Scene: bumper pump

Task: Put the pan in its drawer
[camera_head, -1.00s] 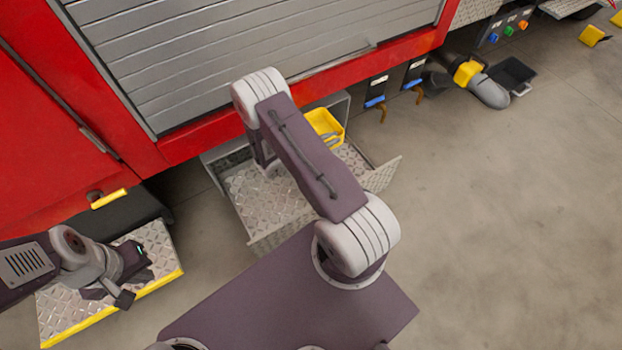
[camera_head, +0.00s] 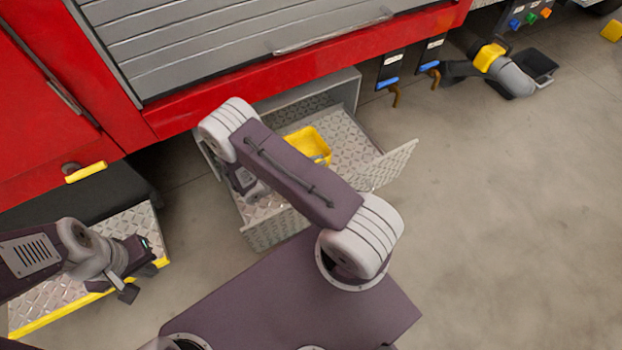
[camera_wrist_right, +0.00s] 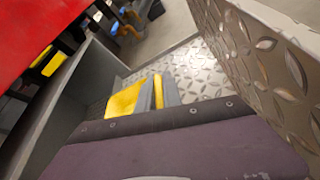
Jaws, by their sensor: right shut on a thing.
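The yellow pan (camera_head: 311,142) shows within the outline of the open tread-plate drawer (camera_head: 365,150), toward its back. My forearm hides part of it. In the right wrist view the pan (camera_wrist_right: 124,101) is at the grey fingers of my right gripper (camera_wrist_right: 158,92), which is shut on it. I cannot tell whether the pan touches the drawer floor. In the head view the right gripper is mostly hidden behind its arm. My left gripper (camera_head: 145,278) is open and empty above the tread-plate step at the left.
The red truck side with a grey shutter (camera_head: 240,35) stands behind the drawer. A yellow-edged step (camera_head: 50,300) is at the left. Blue-handled levers (camera_head: 387,82), a pipe with a yellow collar (camera_head: 490,57) and a black tray (camera_head: 535,65) are at right.

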